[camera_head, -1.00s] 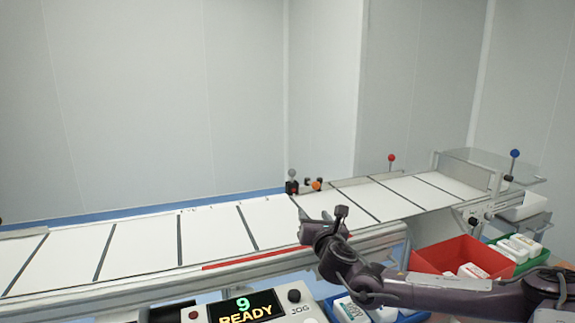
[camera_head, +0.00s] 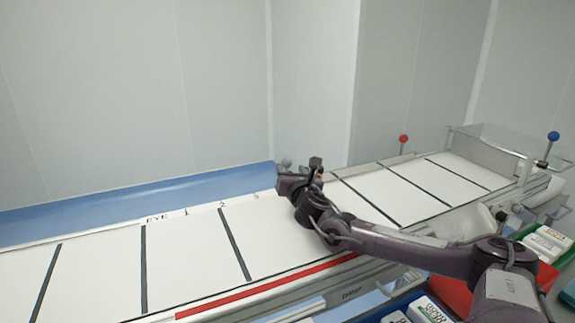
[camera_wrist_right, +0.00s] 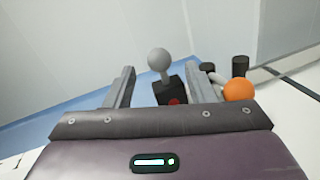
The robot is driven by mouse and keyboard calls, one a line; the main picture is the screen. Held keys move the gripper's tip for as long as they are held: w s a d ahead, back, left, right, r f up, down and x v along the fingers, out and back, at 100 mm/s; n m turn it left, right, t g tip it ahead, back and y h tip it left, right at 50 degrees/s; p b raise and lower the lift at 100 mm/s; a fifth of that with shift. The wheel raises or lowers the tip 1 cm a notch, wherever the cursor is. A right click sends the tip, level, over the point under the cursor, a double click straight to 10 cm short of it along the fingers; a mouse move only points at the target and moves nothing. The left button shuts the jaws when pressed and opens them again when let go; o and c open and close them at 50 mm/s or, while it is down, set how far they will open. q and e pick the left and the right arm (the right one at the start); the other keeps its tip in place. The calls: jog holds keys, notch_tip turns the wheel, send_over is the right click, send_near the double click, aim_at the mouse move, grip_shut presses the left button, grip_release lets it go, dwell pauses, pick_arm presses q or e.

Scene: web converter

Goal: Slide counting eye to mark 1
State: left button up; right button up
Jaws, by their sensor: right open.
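The counting eye is a small black block with a red spot and a grey ball knob; in the wrist view its block (camera_wrist_right: 170,92) and knob stand between my right fingers, with space to either side. In the head view only the grey knob (camera_head: 287,162) shows, at the belt's back edge; the rest is hidden behind my gripper. My right gripper (camera_head: 299,172) is open at the eye; its fingers also show in the wrist view (camera_wrist_right: 160,78). Printed scale marks "EYE 1 2" (camera_head: 185,212) lie on the back rail, left of the eye. My left gripper is out of view.
An orange ball (camera_wrist_right: 238,90) and dark posts (camera_wrist_right: 240,67) stand just right of the eye. The white belt (camera_head: 190,250) has dark cross lines. A red-knobbed post (camera_head: 403,139) and a blue-knobbed lever (camera_head: 553,136) stand farther right. A red bin (camera_head: 453,293) is at the front right.

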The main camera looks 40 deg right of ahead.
aim_at(288, 166)
jog(key=shift+x, duration=2)
jog(key=shift+f, duration=0.1)
jog(key=shift+c, duration=0.3)
grip_shut()
